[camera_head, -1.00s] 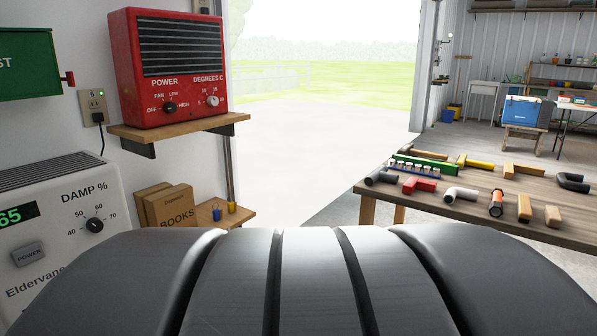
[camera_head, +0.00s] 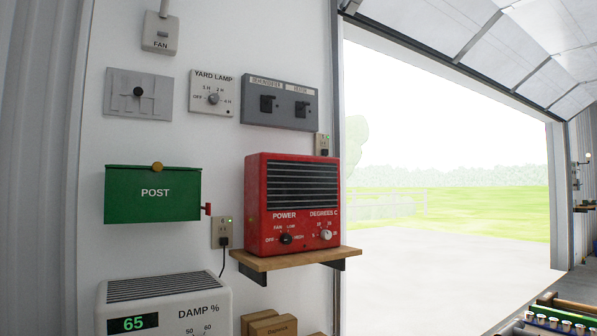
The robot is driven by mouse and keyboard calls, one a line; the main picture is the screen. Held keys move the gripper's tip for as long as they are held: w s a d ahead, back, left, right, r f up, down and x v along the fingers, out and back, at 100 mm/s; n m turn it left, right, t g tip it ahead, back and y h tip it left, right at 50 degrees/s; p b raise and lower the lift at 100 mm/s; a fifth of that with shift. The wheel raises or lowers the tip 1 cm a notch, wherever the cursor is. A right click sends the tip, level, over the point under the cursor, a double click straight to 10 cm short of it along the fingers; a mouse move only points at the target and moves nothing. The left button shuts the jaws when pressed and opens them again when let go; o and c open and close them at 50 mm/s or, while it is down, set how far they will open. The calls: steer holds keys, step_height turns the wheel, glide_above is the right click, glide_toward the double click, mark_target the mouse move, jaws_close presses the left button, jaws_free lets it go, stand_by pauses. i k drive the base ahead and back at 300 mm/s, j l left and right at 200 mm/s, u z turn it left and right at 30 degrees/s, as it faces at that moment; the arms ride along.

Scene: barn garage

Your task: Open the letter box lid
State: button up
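The letter box (camera_head: 152,204) is a green box marked POST, fixed to the white wall left of the middle. Its lid (camera_head: 135,168) lies flat along the top and looks shut. A round brass-coloured knob (camera_head: 157,167) sits at the lid's front edge. A small red flag or lever (camera_head: 207,209) sticks out on the box's right side. My gripper is not in this view.
A red heater (camera_head: 292,205) stands on a wooden shelf (camera_head: 295,258) close to the right of the letter box. A dehumidifier (camera_head: 165,305) stands below it. An open doorway is at the right.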

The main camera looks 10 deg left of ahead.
mark_target(158, 167)
steer(key=u, duration=1.2)
